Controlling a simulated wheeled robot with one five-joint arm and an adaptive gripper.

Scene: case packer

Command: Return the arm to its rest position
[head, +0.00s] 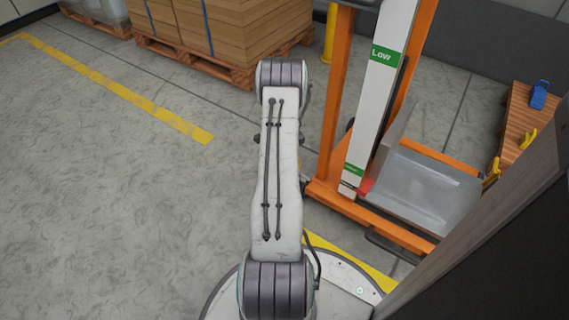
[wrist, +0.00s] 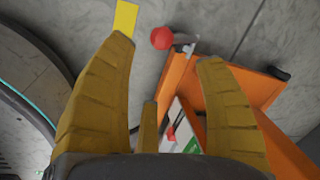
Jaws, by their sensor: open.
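My arm (head: 281,170) shows in the head view, rising from my base and reaching away over the floor. My gripper is hidden in the head view. In the wrist view my gripper (wrist: 165,55) is open, its yellow fingers spread apart with nothing between them. Beyond the fingers are the orange frame (wrist: 240,88) of a machine part and a red knob (wrist: 162,39). I cannot tell how far the fingertips are from them.
An orange frame (head: 335,95) with a white post and grey tray (head: 425,190) stands right of my arm. A dark panel (head: 500,240) fills the lower right. Strapped cartons (head: 225,35) stand on a pallet behind. The floor at left is clear around a yellow line (head: 130,95).

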